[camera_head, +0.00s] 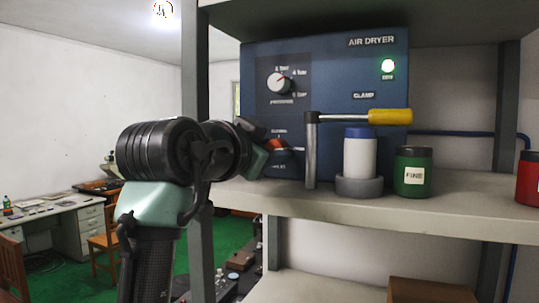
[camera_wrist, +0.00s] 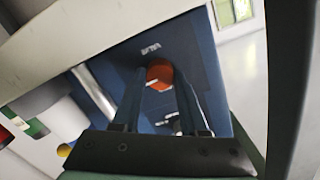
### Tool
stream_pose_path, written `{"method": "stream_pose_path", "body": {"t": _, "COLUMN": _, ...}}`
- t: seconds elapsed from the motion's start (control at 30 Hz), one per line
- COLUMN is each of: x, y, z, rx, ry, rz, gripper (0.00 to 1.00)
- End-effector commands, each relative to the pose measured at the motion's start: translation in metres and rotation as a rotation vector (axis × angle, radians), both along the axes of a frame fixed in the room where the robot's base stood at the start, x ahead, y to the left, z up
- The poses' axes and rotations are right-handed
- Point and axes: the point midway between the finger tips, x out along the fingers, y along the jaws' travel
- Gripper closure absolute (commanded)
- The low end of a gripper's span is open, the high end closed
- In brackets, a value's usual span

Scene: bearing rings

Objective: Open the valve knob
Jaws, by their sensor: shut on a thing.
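The orange-red valve knob (camera_head: 279,143) is on the lower front of the blue air dryer box (camera_head: 325,75), with a lettered label above it. In the wrist view the knob (camera_wrist: 160,72) shows between the ends of my two fingers, with a pale line on it. My gripper (camera_head: 267,146) reaches the knob from the left in the head view, and the arm hides part of the panel there. In the wrist view my gripper (camera_wrist: 162,84) is shut on the knob, one finger on each side. The knob's exact turn is hard to read.
A pressure dial (camera_head: 279,83) sits above the knob. A clamp post with a yellow handle (camera_head: 390,116) stands right of it, beside a white bottle (camera_head: 360,157) in a grey ring (camera_head: 359,186) and a green jar (camera_head: 413,172). The shelf's front edge (camera_head: 400,213) runs below.

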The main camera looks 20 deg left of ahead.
Motion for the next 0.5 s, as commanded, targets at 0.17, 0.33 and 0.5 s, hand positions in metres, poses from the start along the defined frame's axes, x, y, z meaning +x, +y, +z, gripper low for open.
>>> {"method": "stream_pose_path", "body": {"t": 0.17, "x": 0.0, "y": -0.0001, "z": -0.0005, "rx": 0.067, "ry": -0.002, "rz": 0.0, "gripper": 1.0}}
{"method": "stream_pose_path", "body": {"t": 0.33, "x": 0.0, "y": -0.0004, "z": 0.0, "rx": 0.098, "ry": -0.004, "rz": 0.0, "gripper": 1.0}}
{"method": "stream_pose_path", "body": {"t": 0.5, "x": 0.0, "y": -0.0004, "z": 0.0003, "rx": 0.106, "ry": -0.005, "rz": -0.001, "gripper": 1.0}}
